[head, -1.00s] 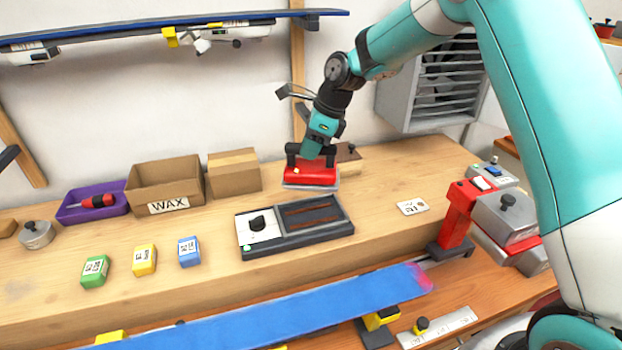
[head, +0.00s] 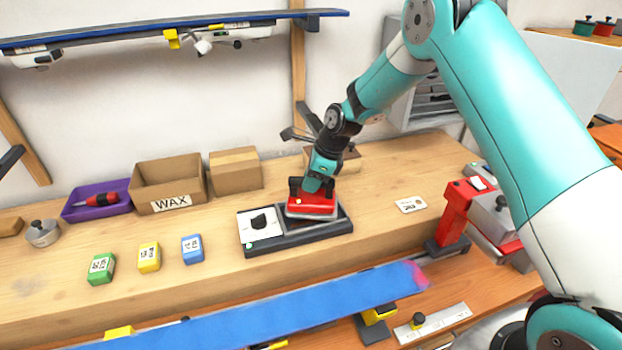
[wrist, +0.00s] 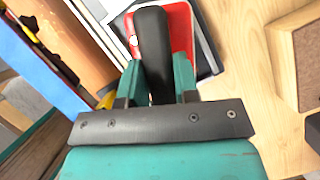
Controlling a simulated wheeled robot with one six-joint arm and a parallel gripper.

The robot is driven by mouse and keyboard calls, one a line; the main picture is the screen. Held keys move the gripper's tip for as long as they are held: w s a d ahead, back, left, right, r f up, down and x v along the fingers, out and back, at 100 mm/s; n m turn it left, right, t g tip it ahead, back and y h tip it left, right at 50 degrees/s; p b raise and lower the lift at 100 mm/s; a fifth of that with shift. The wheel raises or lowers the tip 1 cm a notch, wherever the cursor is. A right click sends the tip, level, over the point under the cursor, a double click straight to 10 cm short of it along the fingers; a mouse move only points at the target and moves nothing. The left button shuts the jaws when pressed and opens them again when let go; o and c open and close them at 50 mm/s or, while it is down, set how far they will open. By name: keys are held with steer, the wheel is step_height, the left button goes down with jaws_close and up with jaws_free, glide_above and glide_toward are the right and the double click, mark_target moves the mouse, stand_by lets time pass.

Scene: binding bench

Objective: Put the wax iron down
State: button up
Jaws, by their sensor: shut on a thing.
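The wax iron (head: 312,207) is red with a pale metal sole and a black handle. My gripper (head: 312,186) is shut on its handle from above. The iron is over the right part of a dark rest with a white control panel and black knob (head: 262,222). It looks level and low over the rest; I cannot tell if its sole touches. In the wrist view the black handle (wrist: 152,50) sits between my fingers, with the red body (wrist: 181,30) beside it. The rest's dark surface under the iron is mostly hidden.
A green (head: 101,268), a yellow (head: 149,257) and a blue wax block (head: 192,249) lie left of the rest. Behind are a WAX box (head: 168,184), a closed carton (head: 236,171) and a purple tray (head: 98,208). A card (head: 410,205) lies right.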

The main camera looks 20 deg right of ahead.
steer(key=shift+f, duration=0.2)
steer(key=shift+f, duration=0.25)
steer(key=o, duration=0.8)
steer(key=shift+o, duration=0.2)
